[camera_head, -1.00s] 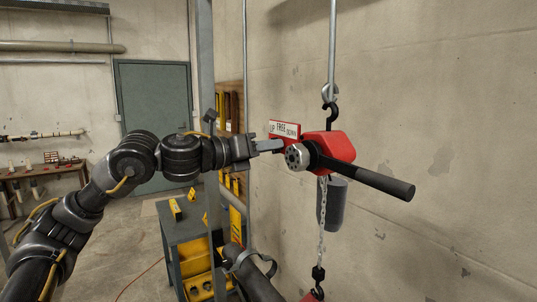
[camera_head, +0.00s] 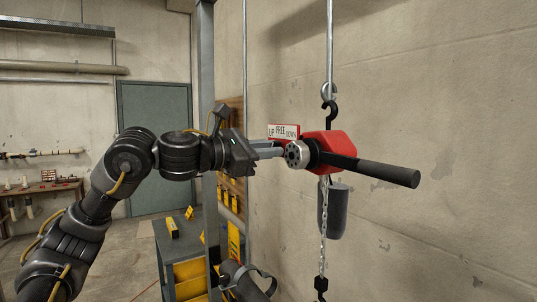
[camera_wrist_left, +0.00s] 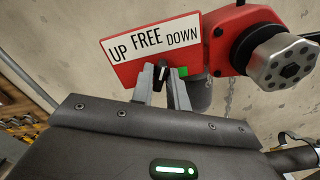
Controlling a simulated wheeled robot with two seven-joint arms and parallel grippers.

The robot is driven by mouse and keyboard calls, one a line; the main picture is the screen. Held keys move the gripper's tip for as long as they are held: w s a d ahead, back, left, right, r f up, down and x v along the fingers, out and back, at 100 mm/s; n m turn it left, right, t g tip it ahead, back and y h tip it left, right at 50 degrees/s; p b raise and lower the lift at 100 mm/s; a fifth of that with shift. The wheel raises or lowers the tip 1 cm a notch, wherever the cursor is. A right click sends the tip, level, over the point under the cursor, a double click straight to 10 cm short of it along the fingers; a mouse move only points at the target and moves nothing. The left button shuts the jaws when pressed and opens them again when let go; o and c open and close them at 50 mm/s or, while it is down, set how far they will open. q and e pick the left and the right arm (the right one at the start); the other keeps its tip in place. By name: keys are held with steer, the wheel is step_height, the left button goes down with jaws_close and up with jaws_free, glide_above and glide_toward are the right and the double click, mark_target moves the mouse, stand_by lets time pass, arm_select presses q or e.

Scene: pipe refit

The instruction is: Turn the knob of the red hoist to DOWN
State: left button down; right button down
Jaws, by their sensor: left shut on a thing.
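The red hoist (camera_head: 338,143) hangs from a hook at the wall, with a black lever (camera_head: 385,172) reaching right. Its sign (camera_head: 284,130) reads UP, FREE, DOWN, also clear in the left wrist view (camera_wrist_left: 124,72). The small dark knob (camera_wrist_left: 162,70) is below the word FREE, its light mark pointing roughly up towards FREE. My left gripper (camera_head: 279,149) reaches in from the left; in the wrist view its two grey fingers (camera_wrist_left: 163,78) are shut on the knob from both sides. In the head view the knob is hidden. My right gripper is not in view.
The hoist's round metal hub (camera_head: 297,154) is close right of my left fingers. A chain (camera_head: 323,230) and a dark canister (camera_head: 336,212) hang below the hoist. A grey cart (camera_head: 172,250) with yellow items stands lower left. A grey post (camera_head: 207,60) rises behind my left arm.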

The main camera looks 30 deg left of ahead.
arm_select(q)
steer(key=shift+m, duration=0.6)
steer(key=c, duration=1.5)
jaws_free()
steer(key=shift+s, duration=0.1)
steer(key=b+v, duration=0.4)
steer(key=v, duration=0.6)
steer(key=shift+s+a, duration=0.2)
steer(key=shift+s, duration=0.1)
steer(key=shift+f, duration=0.1)
